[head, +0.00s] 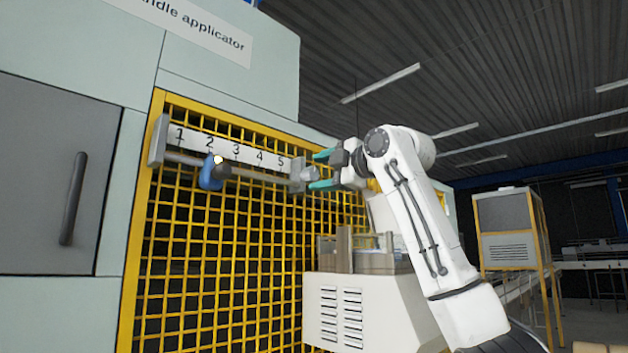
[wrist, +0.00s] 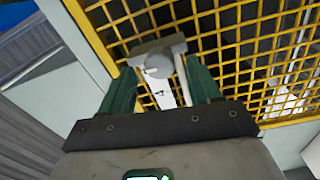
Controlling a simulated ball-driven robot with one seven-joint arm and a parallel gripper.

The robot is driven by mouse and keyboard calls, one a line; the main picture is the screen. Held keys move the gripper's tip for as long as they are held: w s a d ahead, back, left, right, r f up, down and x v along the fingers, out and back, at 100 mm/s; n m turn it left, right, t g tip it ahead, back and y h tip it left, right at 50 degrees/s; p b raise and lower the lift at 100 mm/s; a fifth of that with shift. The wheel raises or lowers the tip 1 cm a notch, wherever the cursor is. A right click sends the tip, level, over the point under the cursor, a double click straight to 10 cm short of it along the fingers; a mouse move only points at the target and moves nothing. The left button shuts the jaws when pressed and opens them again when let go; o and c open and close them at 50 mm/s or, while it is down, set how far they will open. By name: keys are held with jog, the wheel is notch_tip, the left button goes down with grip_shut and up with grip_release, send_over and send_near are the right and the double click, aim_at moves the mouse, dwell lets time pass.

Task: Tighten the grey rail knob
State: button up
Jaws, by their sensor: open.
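The grey rail knob (head: 311,174) sits at the right end of the rail, by the grey end bracket (head: 297,172). My gripper (head: 320,169) is open, with one teal finger above the knob and one below it in the head view. In the wrist view, the round grey knob (wrist: 158,66) shows between the two green fingers of my gripper (wrist: 160,75), with a gap to at least the left finger. Whether the right finger touches it I cannot tell. The rail (head: 255,178) carries a blue slider (head: 211,177) near the number 2.
A white scale plate (head: 222,147) numbered 1 to 5 runs above the rail. A yellow mesh guard (head: 215,240) stands close behind the rail. A pale machine housing (head: 340,310) stands below right of the knob. A grey door with a handle (head: 73,198) is at left.

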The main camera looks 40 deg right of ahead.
jog(key=s+b, duration=0.2)
jog(key=s, duration=0.5)
jog(key=shift+s+f, duration=0.15)
jog(key=shift+s, duration=0.2)
jog(key=shift+d, duration=0.1)
